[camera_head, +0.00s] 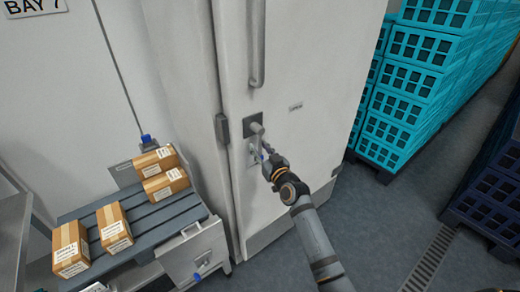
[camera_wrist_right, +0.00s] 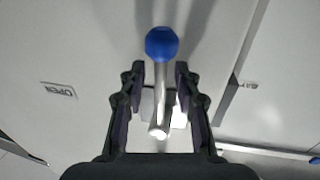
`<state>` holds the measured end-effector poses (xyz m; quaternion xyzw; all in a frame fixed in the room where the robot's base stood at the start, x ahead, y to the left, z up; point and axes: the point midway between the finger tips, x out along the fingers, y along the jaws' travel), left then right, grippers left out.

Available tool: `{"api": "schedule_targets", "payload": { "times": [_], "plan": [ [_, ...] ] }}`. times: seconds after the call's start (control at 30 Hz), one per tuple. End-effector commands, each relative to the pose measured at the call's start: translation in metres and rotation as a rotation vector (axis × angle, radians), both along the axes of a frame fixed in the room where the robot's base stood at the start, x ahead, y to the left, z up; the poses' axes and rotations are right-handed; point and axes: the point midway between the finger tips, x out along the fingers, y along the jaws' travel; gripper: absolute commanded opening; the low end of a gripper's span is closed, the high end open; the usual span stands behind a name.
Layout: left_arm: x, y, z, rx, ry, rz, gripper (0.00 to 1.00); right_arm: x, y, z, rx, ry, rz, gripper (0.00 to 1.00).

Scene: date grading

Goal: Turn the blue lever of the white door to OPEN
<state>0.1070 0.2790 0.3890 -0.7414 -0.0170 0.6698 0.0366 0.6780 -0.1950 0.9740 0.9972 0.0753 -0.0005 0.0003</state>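The white door (camera_head: 300,65) stands in the middle of the head view. Its lever pivots on a grey square plate (camera_head: 253,118). In the right wrist view the lever has a metal shaft (camera_wrist_right: 160,90) with a blue ball (camera_wrist_right: 161,44) at its end. A small OPEN label (camera_wrist_right: 59,90) is on the door, upside down in that view and to the left of the lever. My right gripper (camera_head: 264,151) is at the lever. Its fingers (camera_wrist_right: 160,73) are open on either side of the shaft, with gaps visible. My left gripper is out of view.
A slatted grey bench (camera_head: 150,222) with several cartons (camera_head: 70,246) stands left of the door. Teal crates (camera_head: 408,88) are stacked at the right, with dark blue crates (camera_head: 490,195) nearer. A long vertical handle (camera_head: 258,45) is above the lever. The floor (camera_head: 385,215) at right is clear.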

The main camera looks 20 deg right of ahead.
Motion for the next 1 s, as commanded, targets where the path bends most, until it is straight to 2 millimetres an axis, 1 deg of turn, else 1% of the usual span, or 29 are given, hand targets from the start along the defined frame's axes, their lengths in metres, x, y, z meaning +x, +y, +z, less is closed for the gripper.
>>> {"api": "schedule_targets", "payload": {
  "times": [0.17, 0.27, 0.4, 0.43, 0.83, 1.0],
  "plan": [
    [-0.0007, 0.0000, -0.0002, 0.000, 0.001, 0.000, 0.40, 0.0001, 0.0000, 0.0000, 0.000, 0.000, 0.000, 0.32],
    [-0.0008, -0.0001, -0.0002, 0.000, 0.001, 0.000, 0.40, -0.0001, 0.0000, 0.0000, 0.001, 0.000, 0.000, 0.21],
    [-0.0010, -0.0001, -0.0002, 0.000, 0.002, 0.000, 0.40, -0.0002, 0.0000, 0.0000, 0.001, 0.000, 0.000, 0.02],
    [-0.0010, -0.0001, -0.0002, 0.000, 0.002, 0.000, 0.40, -0.0002, 0.0000, 0.0000, 0.001, 0.000, 0.000, 0.00],
    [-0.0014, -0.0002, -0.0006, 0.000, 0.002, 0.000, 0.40, -0.0003, -0.0001, -0.0002, 0.000, -0.001, 0.000, 0.00],
    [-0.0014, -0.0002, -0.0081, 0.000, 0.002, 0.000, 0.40, 0.0004, -0.0017, -0.0023, -0.019, -0.009, 0.000, 0.00]
  ]
}}
